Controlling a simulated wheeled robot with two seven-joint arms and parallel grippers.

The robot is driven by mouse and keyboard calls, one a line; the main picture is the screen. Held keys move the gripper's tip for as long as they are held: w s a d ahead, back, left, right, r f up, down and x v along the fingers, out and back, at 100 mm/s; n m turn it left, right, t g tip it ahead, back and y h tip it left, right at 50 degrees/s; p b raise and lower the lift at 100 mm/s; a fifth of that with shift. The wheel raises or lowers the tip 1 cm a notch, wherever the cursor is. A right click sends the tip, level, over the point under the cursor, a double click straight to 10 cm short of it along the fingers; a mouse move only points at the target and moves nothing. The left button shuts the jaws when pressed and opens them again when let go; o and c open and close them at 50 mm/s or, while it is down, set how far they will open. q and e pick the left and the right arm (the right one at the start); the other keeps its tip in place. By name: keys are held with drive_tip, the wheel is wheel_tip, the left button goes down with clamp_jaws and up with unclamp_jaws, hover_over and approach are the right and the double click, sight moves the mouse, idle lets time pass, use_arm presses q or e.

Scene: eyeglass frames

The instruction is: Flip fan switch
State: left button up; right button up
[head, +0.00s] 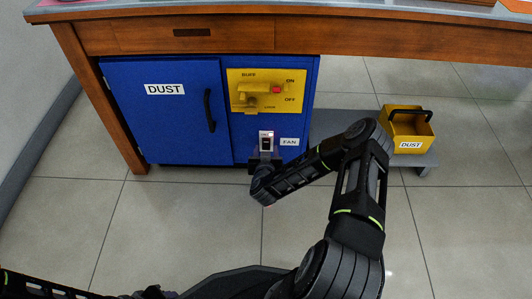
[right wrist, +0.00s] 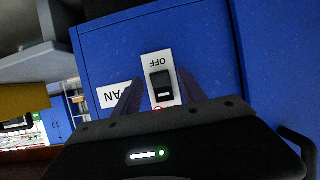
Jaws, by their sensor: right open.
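The fan switch (head: 266,142) is a pale plate with a dark rocker on the blue cabinet front, left of the white FAN label (head: 289,142). In the right wrist view the picture is upside down; the black rocker (right wrist: 160,86) sits on the white plate with OFF printed at one end. My right gripper (head: 263,162) is just in front of and below the switch. Its fingers (right wrist: 159,78) are apart, one on each side of the plate, with nothing between them; I cannot tell contact. My left arm shows at the bottom left; its jaws are not clear.
A blue DUST door (head: 166,115) with a black handle is left of the switch. A yellow panel (head: 267,91) with BUFF, ON and OFF markings is above it. A yellow DUST bin (head: 408,128) stands on a grey shelf at right. A wooden bench top (head: 300,35) overhangs the cabinet.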

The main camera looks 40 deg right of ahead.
clamp_jaws()
idle(0.5)
